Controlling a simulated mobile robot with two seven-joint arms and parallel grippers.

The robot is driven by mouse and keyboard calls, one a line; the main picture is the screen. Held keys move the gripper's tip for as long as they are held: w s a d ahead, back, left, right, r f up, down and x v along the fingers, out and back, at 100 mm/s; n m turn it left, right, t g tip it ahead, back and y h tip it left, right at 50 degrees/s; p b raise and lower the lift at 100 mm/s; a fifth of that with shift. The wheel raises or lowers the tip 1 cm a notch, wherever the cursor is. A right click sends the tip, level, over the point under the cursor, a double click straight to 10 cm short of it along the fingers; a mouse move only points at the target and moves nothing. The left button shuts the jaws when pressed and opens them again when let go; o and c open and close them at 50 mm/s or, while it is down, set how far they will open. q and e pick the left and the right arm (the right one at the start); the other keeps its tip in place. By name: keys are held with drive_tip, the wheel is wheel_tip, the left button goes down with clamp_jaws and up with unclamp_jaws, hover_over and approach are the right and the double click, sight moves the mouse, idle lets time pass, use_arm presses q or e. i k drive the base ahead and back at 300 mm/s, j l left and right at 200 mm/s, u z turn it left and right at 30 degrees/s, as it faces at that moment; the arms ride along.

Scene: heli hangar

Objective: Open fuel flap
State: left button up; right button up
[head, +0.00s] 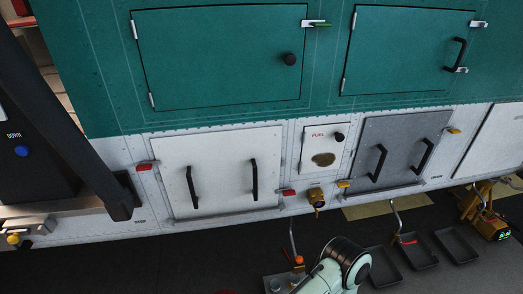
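The fuel flap (309,152) is a small white panel marked "FUEL" in the lower white band of the helicopter's side. It looks shut, flush with its frame. A black knob (339,136) sits at its upper right. A brownish oval patch (323,160) shows on its lower part. Part of one of my arms, pale green with a dark joint, shows at the bottom centre, below the flap and apart from it. Neither gripper can be seen.
A white panel (220,172) with two black handles is left of the flap; a grey panel (402,145) with two handles is right. Teal doors (215,60) are above. A brass fitting (316,198) sits below the flap. Dark trays (417,250) are at lower right.

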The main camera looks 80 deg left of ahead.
sight(323, 149)
drive_tip(key=u, duration=1.8)
